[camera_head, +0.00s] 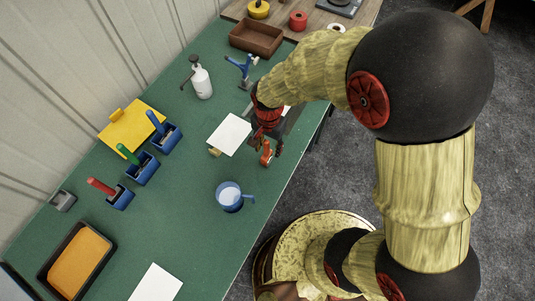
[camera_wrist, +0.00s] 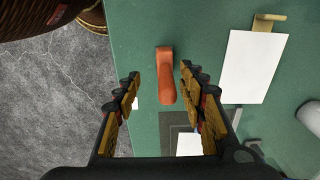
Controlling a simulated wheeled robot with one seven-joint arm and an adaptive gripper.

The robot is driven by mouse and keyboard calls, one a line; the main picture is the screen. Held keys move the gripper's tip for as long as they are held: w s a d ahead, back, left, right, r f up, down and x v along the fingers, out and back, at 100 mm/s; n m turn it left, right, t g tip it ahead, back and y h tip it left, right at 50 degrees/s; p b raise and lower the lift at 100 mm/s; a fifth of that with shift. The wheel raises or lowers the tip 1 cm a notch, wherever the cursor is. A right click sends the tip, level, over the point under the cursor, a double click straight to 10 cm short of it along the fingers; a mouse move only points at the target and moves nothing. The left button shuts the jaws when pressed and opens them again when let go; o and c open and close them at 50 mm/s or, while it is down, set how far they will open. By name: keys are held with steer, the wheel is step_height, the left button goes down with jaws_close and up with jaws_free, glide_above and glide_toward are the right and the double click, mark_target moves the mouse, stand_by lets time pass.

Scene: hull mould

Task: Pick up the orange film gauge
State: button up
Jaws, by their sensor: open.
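The orange film gauge (camera_head: 266,153) is on the green table near its right edge, just below my gripper (camera_head: 269,136) in the head view. In the wrist view the gauge (camera_wrist: 166,80) is a narrow orange piece, wider at its near end. My gripper (camera_wrist: 160,75) is open, with one finger on each side of the gauge and a clear gap on both sides. The jaws are empty. I cannot tell how high the fingertips are above the table.
A white sheet (camera_head: 229,134) with a tan block (camera_head: 215,152) at its edge lies left of the gauge. A blue cup (camera_head: 229,196) stands nearer. The table's right edge is close.

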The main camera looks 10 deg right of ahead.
mark_target(266, 155)
steer(key=f, duration=0.2)
steer(key=f+b, duration=0.1)
steer(key=f, duration=0.3)
steer(key=shift+w+a+f, duration=0.25)
steer(key=shift+a+f, duration=0.05)
steer(key=shift+f, duration=0.1)
steer(key=shift+c, duration=0.5)
jaws_close()
